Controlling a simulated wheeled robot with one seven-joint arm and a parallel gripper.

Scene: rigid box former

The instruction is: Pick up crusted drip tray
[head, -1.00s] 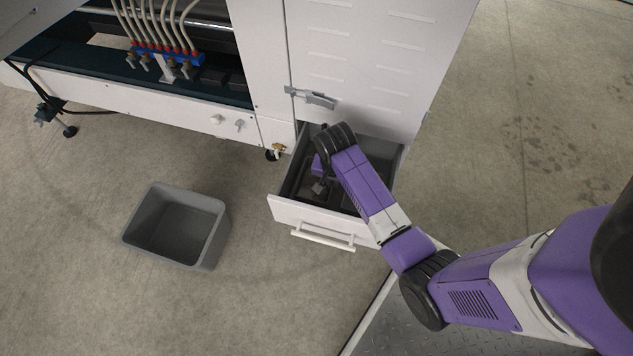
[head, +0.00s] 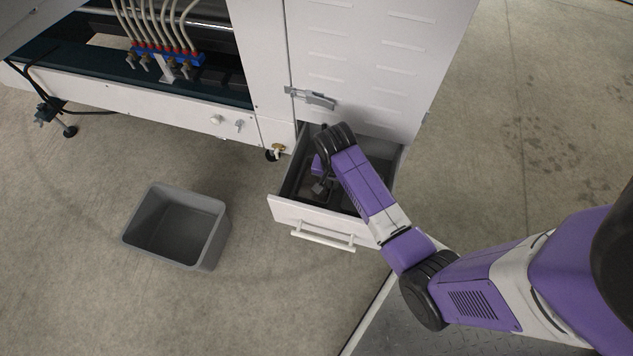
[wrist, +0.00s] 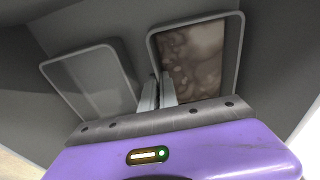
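The crusted drip tray (wrist: 200,58) lies in the open drawer, at right in the wrist view. It is a shallow grey-rimmed tray with a mottled brown crust. My gripper (wrist: 158,88) reaches down into the drawer, and its fingers are close together on either side of the tray's left rim. It looks shut on that rim. In the head view my gripper (head: 320,187) is inside the drawer, and my arm hides much of the tray there.
A second, clean grey tray (wrist: 92,82) lies left of the crusted one. The drawer (head: 290,212) is pulled out of a white cabinet (head: 375,60), its walls close around my gripper. An empty grey bin (head: 128,236) stands on the floor to the left, with clear floor around it.

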